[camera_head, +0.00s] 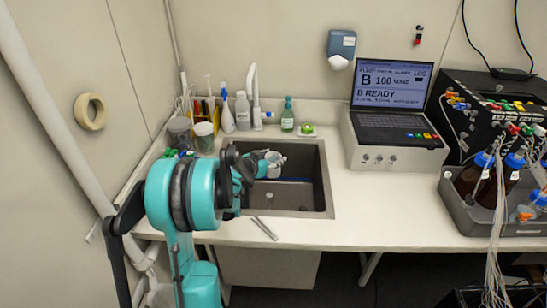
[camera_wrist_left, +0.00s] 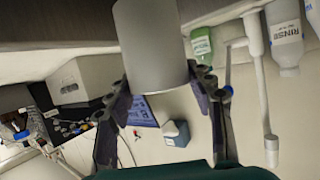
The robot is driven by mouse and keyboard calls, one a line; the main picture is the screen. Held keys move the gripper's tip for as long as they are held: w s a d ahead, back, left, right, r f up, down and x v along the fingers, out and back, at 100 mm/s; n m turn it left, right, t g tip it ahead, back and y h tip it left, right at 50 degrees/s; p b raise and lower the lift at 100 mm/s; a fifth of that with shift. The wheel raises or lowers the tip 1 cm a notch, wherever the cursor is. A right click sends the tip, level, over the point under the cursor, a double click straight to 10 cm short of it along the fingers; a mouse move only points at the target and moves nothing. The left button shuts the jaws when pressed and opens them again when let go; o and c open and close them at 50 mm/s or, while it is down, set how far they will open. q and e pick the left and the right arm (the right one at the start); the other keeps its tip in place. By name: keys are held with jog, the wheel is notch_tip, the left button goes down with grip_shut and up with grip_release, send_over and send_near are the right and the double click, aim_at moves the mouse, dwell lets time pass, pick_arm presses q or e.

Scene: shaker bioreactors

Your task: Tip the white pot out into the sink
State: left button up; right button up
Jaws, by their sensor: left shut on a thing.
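The white pot (camera_head: 274,168) is over the dark sink (camera_head: 292,197), near its back left part. My left gripper (camera_head: 262,164) comes in from the left over the sink's left rim and is shut on the pot. In the left wrist view the pot (camera_wrist_left: 150,45) is a plain pale grey cylinder between the two dark fingers of my left gripper (camera_wrist_left: 162,84). That view is turned over, with bottles hanging upside down. The pot's exact tilt and any contents are too small or hidden to tell. My right gripper is not in view.
A white tap (camera_head: 254,95) and a green bottle (camera_head: 287,116) stand behind the sink. Bottles and tool holders crowd the back left corner. A laptop (camera_head: 390,90) on a white box stands to the right. A thin metal tool (camera_head: 264,228) lies on the front counter edge.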

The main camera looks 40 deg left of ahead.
pick_arm(q)
jog(key=shift+f+m+b, duration=0.3)
jog(key=shift+f+b, duration=0.7)
jog(key=shift+f, duration=0.65)
jog(key=shift+d+r+m+y+p, duration=0.3)
jog(key=shift+d+r+p, duration=0.05)
jog(key=shift+r+p, duration=0.4)
jog(key=d+r+m+y, duration=0.3)
jog(key=d+m, duration=0.1)
jog(key=shift+d+r+m+t, duration=0.3)
jog(key=shift+d+r+m, duration=0.05)
jog(key=shift+r+m, duration=0.05)
jog(key=shift+d+f+m+t+y+b, duration=0.25)
jog(key=shift+f+m+y+b, duration=0.15)
jog(key=shift+m+b, duration=0.55)
jog(key=shift+d+f+m+t+y+b, duration=0.25)
jog(key=shift+m+y+b, duration=0.25)
jog(key=shift+m+b, duration=0.45)
